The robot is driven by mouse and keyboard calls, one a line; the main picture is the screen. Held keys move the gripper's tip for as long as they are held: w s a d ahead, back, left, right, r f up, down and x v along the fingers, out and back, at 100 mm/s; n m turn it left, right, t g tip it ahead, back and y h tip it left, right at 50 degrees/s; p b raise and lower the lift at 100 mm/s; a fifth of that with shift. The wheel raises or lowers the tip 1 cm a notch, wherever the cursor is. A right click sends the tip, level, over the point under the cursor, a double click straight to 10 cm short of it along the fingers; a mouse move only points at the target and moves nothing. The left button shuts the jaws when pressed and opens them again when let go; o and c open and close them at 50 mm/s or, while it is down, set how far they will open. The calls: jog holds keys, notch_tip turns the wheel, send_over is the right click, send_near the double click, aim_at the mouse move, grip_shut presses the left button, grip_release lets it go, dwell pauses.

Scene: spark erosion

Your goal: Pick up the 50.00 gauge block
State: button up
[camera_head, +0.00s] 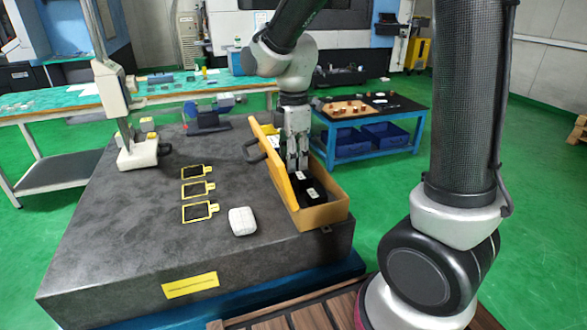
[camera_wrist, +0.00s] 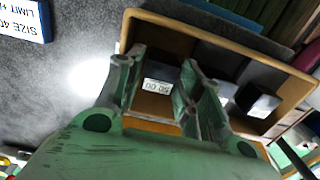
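The 50.00 gauge block (camera_wrist: 158,76) shows in the wrist view with its white label upside down. It stands in the wooden case (camera_wrist: 135,22), between the two fingers of my gripper (camera_wrist: 160,72). The fingers are apart, one on each side of the block; I cannot tell whether either touches it. In the head view my gripper (camera_head: 297,162) points down into the open case (camera_head: 322,216), and its fingers hide much of the block there. Another dark block with a pale label (camera_wrist: 262,104) stands to the right in the case.
The case's raised yellow lid (camera_head: 272,160) stands along its left side. Yellow-framed cards (camera_head: 197,189) and a white rounded object (camera_head: 242,221) lie on the dark granite table (camera_head: 130,240). A height-gauge-like stand (camera_head: 138,155) is at left. The table's front left is clear.

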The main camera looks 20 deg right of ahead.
grip_shut()
